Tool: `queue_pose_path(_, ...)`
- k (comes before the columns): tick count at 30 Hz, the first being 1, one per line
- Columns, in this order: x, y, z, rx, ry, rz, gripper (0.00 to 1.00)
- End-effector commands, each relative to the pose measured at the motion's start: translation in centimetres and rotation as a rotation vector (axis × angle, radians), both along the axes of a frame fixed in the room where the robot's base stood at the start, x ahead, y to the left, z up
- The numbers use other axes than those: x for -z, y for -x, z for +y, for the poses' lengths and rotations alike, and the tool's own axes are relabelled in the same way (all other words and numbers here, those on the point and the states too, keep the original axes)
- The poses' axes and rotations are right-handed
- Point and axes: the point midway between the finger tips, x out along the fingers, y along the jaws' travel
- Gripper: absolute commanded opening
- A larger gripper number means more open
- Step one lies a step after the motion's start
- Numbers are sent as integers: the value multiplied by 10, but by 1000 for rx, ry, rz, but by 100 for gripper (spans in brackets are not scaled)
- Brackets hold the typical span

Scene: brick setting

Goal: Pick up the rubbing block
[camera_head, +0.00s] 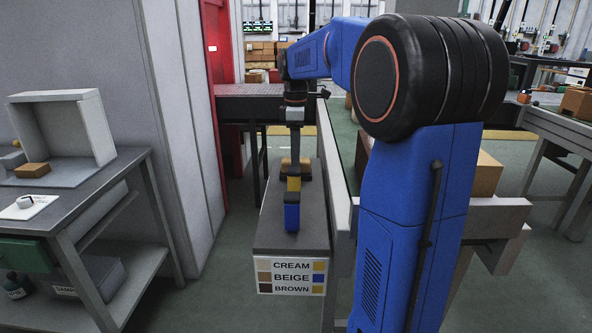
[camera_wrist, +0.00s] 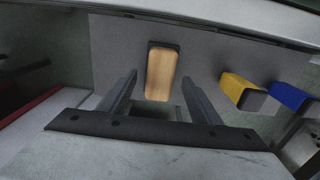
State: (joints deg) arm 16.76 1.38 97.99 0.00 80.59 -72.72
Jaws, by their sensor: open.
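The wooden-topped block with a dark base (camera_wrist: 162,72), likely the rubbing block, lies on the grey shelf between my gripper's fingertips in the wrist view. My gripper (camera_wrist: 160,80) is open, one finger on each side of it; I cannot tell whether either touches it. In the head view my gripper hangs over the far part of the narrow shelf and partly hides the wooden block (camera_head: 304,167). A yellow block (camera_wrist: 238,89) and a blue block (camera_wrist: 289,97), each with a dark part, lie in a row to its right in the wrist view.
The narrow shelf (camera_head: 268,236) carries a sign (camera_head: 291,276) reading cream, beige and brown on its front. A raised rail (camera_head: 336,190) runs along its right side. A workbench (camera_head: 95,196) with an open box (camera_head: 70,128) stands at the left.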

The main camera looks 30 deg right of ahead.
Motion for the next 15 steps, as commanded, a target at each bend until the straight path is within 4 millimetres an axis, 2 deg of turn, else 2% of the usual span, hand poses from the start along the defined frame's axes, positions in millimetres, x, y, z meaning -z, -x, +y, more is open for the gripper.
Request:
queue_pose_path(6,28,1,-1,0,0,2,58)
queue_pose_path(15,34,1,-1,0,-1,1,58)
